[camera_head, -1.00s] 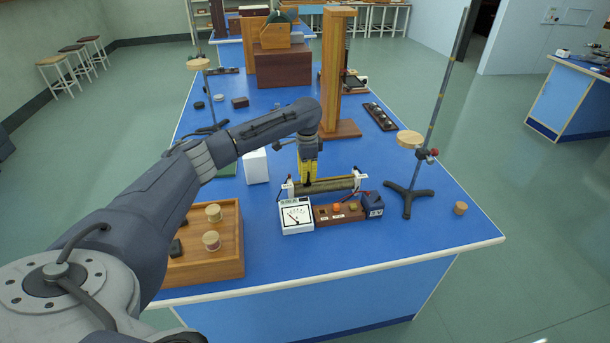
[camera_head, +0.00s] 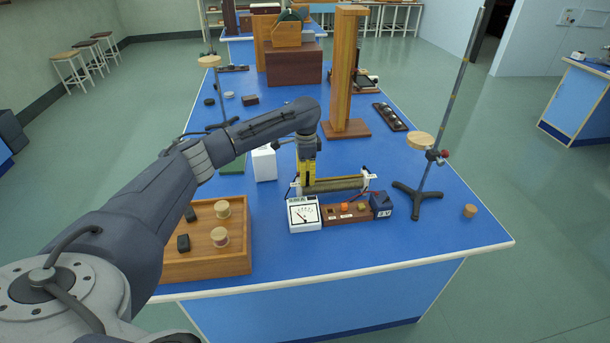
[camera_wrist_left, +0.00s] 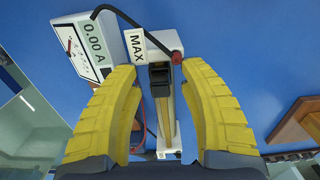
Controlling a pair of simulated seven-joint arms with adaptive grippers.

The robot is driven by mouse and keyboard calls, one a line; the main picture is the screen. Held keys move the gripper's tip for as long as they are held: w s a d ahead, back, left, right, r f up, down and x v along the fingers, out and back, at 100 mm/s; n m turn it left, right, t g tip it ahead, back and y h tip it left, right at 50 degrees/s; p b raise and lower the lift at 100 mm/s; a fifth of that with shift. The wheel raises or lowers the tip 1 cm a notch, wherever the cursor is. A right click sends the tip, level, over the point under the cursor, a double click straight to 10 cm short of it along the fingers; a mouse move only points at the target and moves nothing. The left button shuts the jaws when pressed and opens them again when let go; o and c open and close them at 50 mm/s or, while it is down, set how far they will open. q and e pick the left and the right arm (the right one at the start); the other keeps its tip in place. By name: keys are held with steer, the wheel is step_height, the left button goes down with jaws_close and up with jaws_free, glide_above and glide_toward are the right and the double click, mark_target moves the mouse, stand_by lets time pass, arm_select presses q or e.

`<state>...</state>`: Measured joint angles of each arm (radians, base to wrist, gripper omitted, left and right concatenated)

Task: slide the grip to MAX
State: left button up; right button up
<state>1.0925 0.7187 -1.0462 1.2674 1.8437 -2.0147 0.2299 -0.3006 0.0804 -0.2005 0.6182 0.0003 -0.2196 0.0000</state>
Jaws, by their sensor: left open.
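The rheostat (camera_head: 335,184) lies across the bench behind the meter and the small boxes. Its end with the MAX label (camera_wrist_left: 134,45) shows at the top of the left wrist view. The black grip (camera_wrist_left: 159,76) sits close to that end, between my yellow fingers. My left gripper (camera_wrist_left: 158,70) is open, with a finger on each side of the grip; I cannot tell whether either touches it. In the head view my left gripper (camera_head: 306,184) is over the rheostat's left part and hides the grip. My right gripper is not in view.
A white meter (camera_head: 304,214) stands in front of the rheostat's left end; its display (camera_wrist_left: 94,49) reads 0.00 A. A wooden tray (camera_head: 240,263) is front left, a metal stand (camera_head: 418,198) right.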

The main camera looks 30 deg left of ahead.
arm_select(q)
step_height(320, 180, up, 12)
stand_by(0.6)
stand_by(0.4)
